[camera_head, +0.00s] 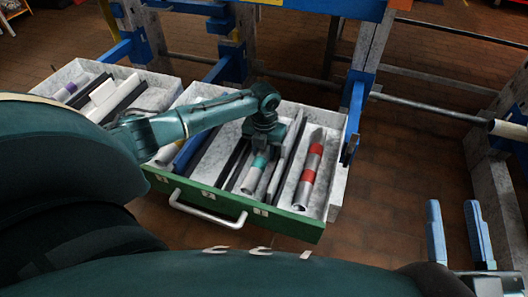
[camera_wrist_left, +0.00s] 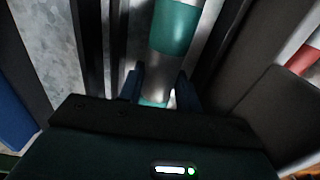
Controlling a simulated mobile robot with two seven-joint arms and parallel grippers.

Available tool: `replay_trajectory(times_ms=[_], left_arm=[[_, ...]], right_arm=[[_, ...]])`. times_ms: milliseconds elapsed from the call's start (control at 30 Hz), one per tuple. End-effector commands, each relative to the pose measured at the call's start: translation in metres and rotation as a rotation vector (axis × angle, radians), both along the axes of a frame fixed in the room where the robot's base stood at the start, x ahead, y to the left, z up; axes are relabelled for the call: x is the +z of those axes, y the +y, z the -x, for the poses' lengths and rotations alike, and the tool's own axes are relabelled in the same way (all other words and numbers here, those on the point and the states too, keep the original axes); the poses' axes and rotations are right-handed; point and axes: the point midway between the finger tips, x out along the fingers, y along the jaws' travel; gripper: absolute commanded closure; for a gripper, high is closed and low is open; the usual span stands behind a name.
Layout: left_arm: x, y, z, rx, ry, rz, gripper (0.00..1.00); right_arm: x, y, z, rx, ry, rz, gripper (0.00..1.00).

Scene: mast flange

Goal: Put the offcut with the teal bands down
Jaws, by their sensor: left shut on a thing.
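The offcut with the teal bands (camera_head: 260,161) is a grey tube in the open green-fronted drawer (camera_head: 264,217). It slants lengthwise between dark and pale dividers. My left gripper (camera_head: 257,158) reaches down over it from above. In the left wrist view the fingers (camera_wrist_left: 160,92) are shut on the offcut (camera_wrist_left: 173,30), one on each side. Whether its underside touches the drawer floor is hidden. My right gripper (camera_head: 456,215) is open and empty at the lower right, outside the drawer, above the floor.
An offcut with red bands (camera_head: 308,176) lies in the drawer's right part. A blue piece (camera_head: 190,151) lies further left. Another open tray (camera_head: 86,92) with a purple-banded tube (camera_head: 66,92) stands at left. Blue and grey rack posts (camera_head: 363,75) rise behind.

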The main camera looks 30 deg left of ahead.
Motion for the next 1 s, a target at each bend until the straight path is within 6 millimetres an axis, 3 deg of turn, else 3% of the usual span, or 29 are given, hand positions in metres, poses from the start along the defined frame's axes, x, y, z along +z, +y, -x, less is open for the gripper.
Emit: replay_trajectory(times_ms=[267, 300, 533, 833, 967, 1000], left_arm=[[-0.002, 0.000, 0.000, 0.001, -0.001, 0.000, 0.93], [-0.001, 0.000, 0.000, 0.001, -0.001, 0.000, 0.63], [-0.001, 0.000, 0.000, 0.001, -0.001, 0.000, 0.44], [0.003, 0.000, -0.001, 0.001, -0.001, 0.000, 0.44], [0.023, 0.001, -0.001, 0.002, -0.003, -0.001, 0.44], [0.031, 0.001, -0.001, 0.002, -0.004, 0.000, 0.44]], right_arm=[[-0.001, -0.001, 0.000, -0.004, 0.000, 0.001, 0.64], [0.000, -0.001, 0.000, -0.004, 0.000, 0.001, 0.64], [0.000, -0.001, 0.000, -0.004, 0.000, 0.002, 0.64], [0.001, -0.001, 0.000, -0.005, 0.000, 0.002, 0.64], [0.007, -0.001, -0.001, -0.006, 0.014, 0.003, 0.64], [-0.001, 0.000, 0.002, -0.011, 0.059, 0.000, 0.64]])
